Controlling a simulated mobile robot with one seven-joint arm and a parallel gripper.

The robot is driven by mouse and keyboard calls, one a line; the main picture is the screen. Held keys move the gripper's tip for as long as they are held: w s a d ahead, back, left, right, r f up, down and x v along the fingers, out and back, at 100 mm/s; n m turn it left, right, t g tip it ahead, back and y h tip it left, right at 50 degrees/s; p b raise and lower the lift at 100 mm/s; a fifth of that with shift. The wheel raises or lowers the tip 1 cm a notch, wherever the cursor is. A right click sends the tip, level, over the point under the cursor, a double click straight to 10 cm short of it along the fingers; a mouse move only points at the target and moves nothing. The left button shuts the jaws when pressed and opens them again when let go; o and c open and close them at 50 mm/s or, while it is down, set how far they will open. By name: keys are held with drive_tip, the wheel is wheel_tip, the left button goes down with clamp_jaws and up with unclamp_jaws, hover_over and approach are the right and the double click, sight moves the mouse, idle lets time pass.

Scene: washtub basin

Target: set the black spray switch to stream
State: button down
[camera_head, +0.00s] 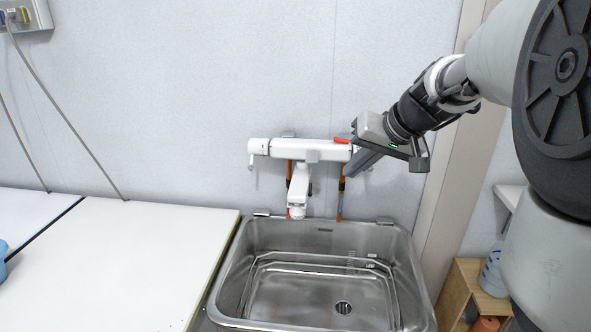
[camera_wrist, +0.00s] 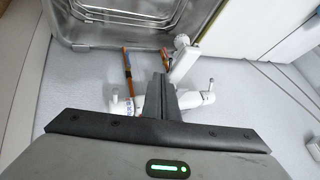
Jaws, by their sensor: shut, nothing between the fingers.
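A white wall faucet (camera_head: 272,148) hangs above the sink, and its spout (camera_head: 299,185) points down to a round white spray head (camera_head: 296,212).
A steel sink (camera_head: 235,262) lies below the faucet. A white counter (camera_head: 120,255) is at the left. Orange pipes (camera_head: 340,196) run beneath the faucet. A wooden shelf (camera_head: 455,300) with bottles stands at lower right. The space over the sink is free.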

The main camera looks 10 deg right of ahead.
approach(310, 190)
wheel_tip(310, 190, down, 4)
drive_tip(key=d, duration=0.2)
drive_tip(key=w+a, duration=0.1)
drive_tip(key=w+a+f, duration=0.1)
drive_tip(key=w, duration=0.1)
drive_tip(key=shift+a+f, duration=0.3)
drive_tip(key=shift+a, duration=0.1)
drive_tip(key=shift+w+f+b, duration=0.1)
drive_tip(key=shift+b, duration=0.35)
